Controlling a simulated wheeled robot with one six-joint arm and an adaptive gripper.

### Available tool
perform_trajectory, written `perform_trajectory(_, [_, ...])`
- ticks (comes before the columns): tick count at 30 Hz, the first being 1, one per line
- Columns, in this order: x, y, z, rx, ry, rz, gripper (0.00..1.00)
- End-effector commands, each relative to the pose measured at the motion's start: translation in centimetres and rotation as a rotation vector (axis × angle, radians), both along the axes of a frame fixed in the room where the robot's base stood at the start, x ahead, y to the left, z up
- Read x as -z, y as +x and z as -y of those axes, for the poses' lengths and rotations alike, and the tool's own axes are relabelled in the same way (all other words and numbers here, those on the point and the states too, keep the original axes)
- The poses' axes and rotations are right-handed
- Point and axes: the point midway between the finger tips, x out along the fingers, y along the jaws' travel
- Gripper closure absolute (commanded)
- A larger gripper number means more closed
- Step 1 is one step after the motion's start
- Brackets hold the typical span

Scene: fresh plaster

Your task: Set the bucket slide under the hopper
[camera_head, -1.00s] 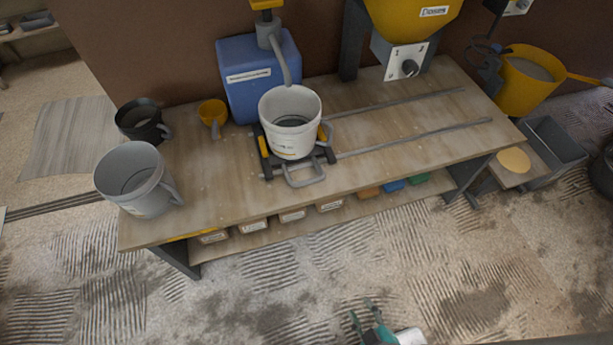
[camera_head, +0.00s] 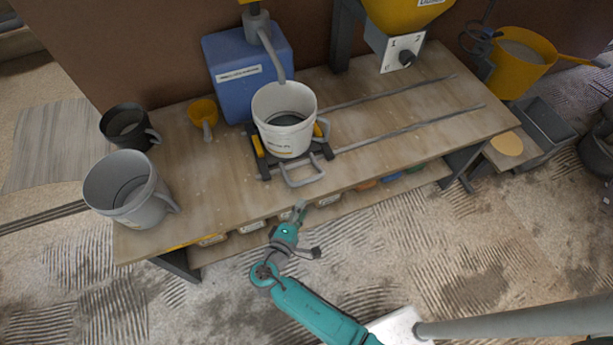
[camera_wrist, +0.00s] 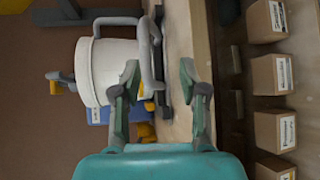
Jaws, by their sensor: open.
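The bucket slide (camera_head: 263,170) is a dark carriage with yellow side pieces and a grey loop handle (camera_head: 304,178) at its front. It sits at the left end of two rails on the bench. A white bucket (camera_head: 285,138) stands upright on it. The yellow hopper (camera_head: 398,14), with a dial plate below, hangs over the rails farther right. My gripper (camera_head: 299,211) is in front of the bench edge, short of the loop handle. In the wrist view, the open, empty gripper (camera_wrist: 159,75) points toward the white bucket (camera_wrist: 117,66) and the slide, which appear turned sideways.
A blue tank (camera_head: 246,72) with a spout reaching over the bucket stands behind the slide. The rails' right stretch (camera_head: 400,130) is clear. Labelled boxes (camera_wrist: 271,73) sit below the bench top.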

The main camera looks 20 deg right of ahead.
Motion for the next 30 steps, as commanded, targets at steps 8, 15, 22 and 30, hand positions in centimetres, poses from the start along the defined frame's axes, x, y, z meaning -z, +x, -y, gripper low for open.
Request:
perform_trajectory(8, [-1.6, 1.5, -0.9, 0.03, -0.05, 0.035, 0.57])
perform_trajectory(15, [-1.1, 3.8, 1.6, 0.032, -0.048, 0.034, 0.57])
perform_trajectory(22, [-0.6, 6.5, 4.4, 0.03, -0.049, 0.033, 0.57])
perform_trajectory(30, [-0.2, 8.3, 6.2, 0.027, -0.047, 0.033, 0.57])
